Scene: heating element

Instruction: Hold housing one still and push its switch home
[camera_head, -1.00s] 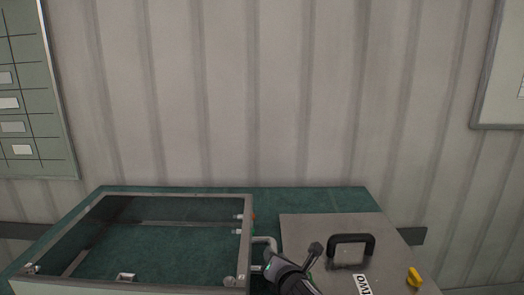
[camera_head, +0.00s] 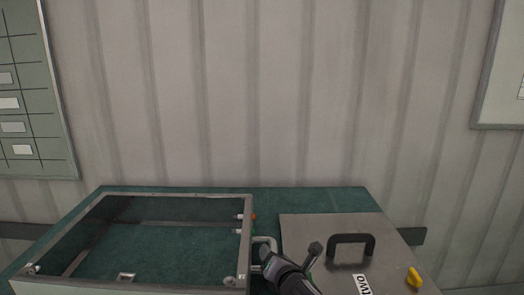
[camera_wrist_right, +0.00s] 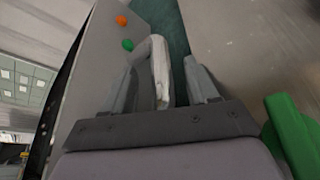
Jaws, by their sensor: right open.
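In the head view an open, grey-framed housing (camera_head: 247,225) stands at the left of the bench. No number can be read on it. A pale bar handle (camera_head: 265,240) sticks out from its right side, with a small orange button (camera_head: 253,216) near it. My right gripper (camera_wrist_right: 160,72) is open in the right wrist view, with the handle (camera_wrist_right: 160,60) between its fingers. An orange button (camera_wrist_right: 122,20) and a green button (camera_wrist_right: 128,45) show on the grey wall beside it. I cannot tell which part is the switch. My left gripper is in neither view.
A second housing (camera_head: 310,230) with a grey top, black handle (camera_head: 350,240), yellow knob (camera_head: 414,277) and a label reading TWO stands close at the right. The green bench (camera_head: 310,199) is clear behind them, up to a ribbed wall (camera_head: 280,100).

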